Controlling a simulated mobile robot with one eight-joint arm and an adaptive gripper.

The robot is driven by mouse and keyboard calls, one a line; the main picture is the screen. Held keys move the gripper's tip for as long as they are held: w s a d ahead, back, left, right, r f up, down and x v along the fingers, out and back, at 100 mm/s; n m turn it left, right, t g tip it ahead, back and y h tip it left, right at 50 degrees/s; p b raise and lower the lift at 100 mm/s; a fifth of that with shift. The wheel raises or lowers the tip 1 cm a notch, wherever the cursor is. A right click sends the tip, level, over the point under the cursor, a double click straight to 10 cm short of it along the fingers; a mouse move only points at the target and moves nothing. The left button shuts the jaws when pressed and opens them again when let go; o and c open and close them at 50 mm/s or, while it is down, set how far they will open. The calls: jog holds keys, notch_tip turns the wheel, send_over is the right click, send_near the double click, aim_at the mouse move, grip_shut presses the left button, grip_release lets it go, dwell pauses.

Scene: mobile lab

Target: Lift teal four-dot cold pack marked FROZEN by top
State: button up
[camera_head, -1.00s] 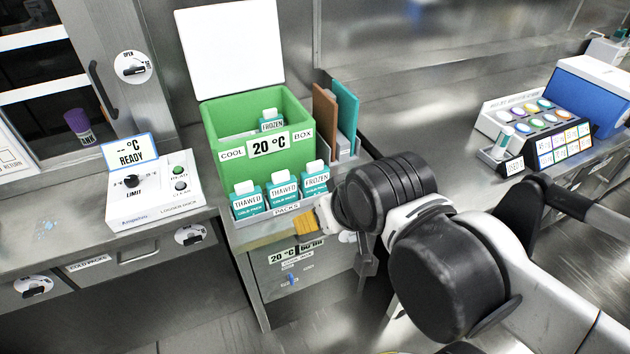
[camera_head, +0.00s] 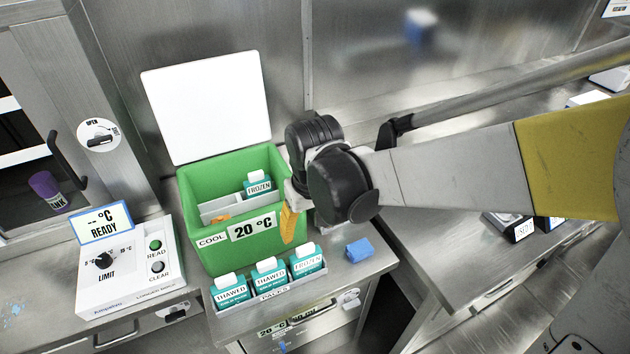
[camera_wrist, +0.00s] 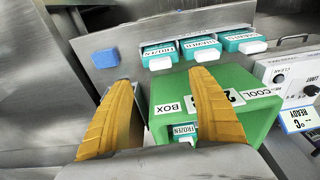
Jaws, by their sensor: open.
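One teal FROZEN cold pack (camera_head: 308,262) with a white cap stands at the right end of the front rack; it shows at the left of the row in the wrist view (camera_wrist: 159,54). Another FROZEN pack (camera_head: 258,187) stands inside the open green cool box (camera_head: 205,254), and its label also shows in the wrist view (camera_wrist: 183,132). Dot marks are too small to tell on either. My gripper (camera_head: 291,225) is open and empty above the box's right front corner. Its orange fingers (camera_wrist: 163,82) are apart in the wrist view.
Two THAWED packs (camera_head: 231,291) (camera_head: 270,276) fill the rest of the rack. A blue block (camera_head: 358,250) lies right of the rack. A white lid (camera_head: 207,108) stands up behind the box. A control unit (camera_head: 130,265) stands to the left.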

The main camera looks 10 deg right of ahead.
aim_at(306, 247)
jog(key=f, duration=0.2)
jog(key=f+b, duration=0.2)
jog(key=f, duration=0.1)
jog(key=shift+w+a+f, duration=0.2)
jog(key=shift+w+f, duration=0.1)
jog(key=f+b, duration=0.1)
jog(key=f, duration=0.1)
jog(key=w+f+b, duration=0.1)
jog(key=f+b, duration=0.1)
jog(key=f, duration=0.1)
jog(key=shift+w+a+f, duration=0.1)
jog(key=shift+w+f, duration=0.05)
grip_shut()
